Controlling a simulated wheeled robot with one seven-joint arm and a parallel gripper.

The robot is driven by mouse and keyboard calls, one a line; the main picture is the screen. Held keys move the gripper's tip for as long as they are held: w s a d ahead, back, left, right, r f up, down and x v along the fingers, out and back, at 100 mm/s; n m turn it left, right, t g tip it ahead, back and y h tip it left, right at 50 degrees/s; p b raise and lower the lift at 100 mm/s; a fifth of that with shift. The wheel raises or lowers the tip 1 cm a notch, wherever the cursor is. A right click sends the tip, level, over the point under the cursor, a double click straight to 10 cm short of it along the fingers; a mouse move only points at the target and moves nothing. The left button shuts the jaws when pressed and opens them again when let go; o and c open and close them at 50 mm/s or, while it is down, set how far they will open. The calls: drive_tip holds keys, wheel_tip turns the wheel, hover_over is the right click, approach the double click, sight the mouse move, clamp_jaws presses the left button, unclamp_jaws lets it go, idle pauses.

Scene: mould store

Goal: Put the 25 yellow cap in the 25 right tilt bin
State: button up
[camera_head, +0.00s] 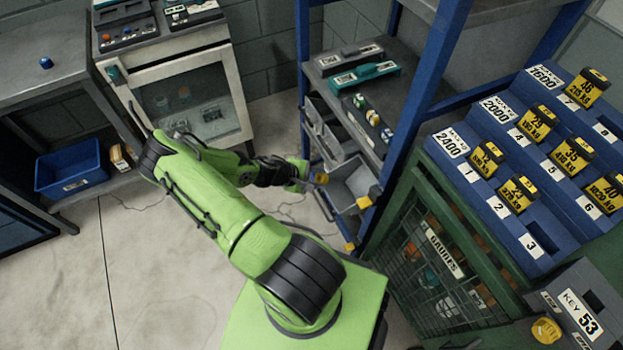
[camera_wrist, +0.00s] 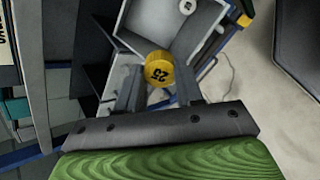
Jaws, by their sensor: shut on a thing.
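The yellow cap (camera_wrist: 159,70), marked 25, is between my gripper's two fingers (camera_wrist: 158,88) in the wrist view. My gripper is shut on it. In the head view my gripper (camera_head: 308,176) and the cap (camera_head: 321,178) are small, beside an open grey tilt bin (camera_head: 345,186) on the blue-framed rack. In the wrist view the cap shows against the near part of a grey open bin (camera_wrist: 172,32); its height above the bin I cannot tell. No label reading 25 right is legible.
More grey tilt bins (camera_head: 327,128) line the rack beyond the open one. A green wire cage (camera_head: 440,270) and blue stepped racks of yellow weights (camera_head: 510,165) stand to the right. The floor (camera_head: 150,260) at left is clear.

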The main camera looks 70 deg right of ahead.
drive_tip(key=shift+b+x, duration=1.95)
drive_tip(key=shift+x, duration=1.95)
